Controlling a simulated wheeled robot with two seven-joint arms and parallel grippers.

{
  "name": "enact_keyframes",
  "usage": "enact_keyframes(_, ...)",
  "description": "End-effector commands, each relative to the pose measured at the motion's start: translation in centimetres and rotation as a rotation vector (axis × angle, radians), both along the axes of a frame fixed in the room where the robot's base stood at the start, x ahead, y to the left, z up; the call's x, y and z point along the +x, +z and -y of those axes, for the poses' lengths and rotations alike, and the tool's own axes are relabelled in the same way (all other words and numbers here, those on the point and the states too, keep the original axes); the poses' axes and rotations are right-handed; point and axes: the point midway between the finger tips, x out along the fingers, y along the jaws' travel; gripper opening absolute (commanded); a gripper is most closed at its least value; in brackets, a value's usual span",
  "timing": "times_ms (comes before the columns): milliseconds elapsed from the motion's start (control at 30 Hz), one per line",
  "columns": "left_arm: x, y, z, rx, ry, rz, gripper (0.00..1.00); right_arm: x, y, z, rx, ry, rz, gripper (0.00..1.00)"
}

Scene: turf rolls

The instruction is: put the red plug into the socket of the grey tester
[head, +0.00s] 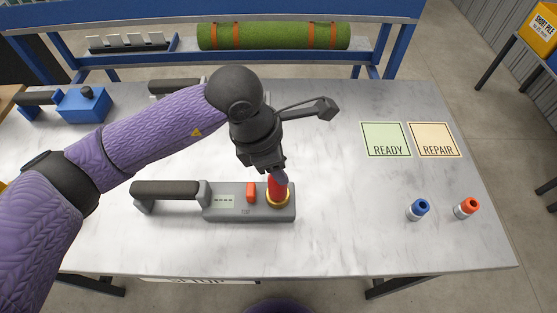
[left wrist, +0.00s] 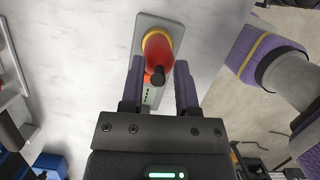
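The grey tester (head: 222,213) lies at the front middle of the table, with a dark handle on its left and a yellow-ringed socket (head: 288,198) at its right end. The red plug (head: 277,187) stands in the socket ring; how deep it sits is hidden. In the left wrist view the red plug (left wrist: 158,49) shows its rounded body and black end, with the tester (left wrist: 149,22) behind it. My left gripper (head: 279,172) is just above the plug. Its purple fingers (left wrist: 160,72) are spread either side of the plug, with gaps showing. My right gripper is out of view.
A blue device (head: 84,105) is at the back left. A turf roll (head: 272,36) lies on the rear shelf.

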Motion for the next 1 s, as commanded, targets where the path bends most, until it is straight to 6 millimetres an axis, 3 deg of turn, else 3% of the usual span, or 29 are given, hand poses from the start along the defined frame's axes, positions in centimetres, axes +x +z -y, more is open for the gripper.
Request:
enact_keyframes(33, 0.0, 0.0, 0.0, 0.000, 0.000, 0.000, 0.48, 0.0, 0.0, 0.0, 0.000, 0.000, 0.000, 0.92)
enact_keyframes(200, 0.0, 0.0, 0.0, 0.000, 0.000, 0.000, 0.81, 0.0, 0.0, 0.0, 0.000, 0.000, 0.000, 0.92)
enact_keyframes(467, 0.0, 0.3, -0.1, 0.000, 0.000, 0.001, 0.81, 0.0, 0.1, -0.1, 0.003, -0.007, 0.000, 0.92)
enact_keyframes(800, -0.2, 7.9, -2.4, 0.000, 0.001, 0.005, 0.81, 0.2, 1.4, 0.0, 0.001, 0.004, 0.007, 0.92)
enact_keyframes(1000, -0.4, 9.5, -2.9, 0.000, 0.000, 0.001, 0.81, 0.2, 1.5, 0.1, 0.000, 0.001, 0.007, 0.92)
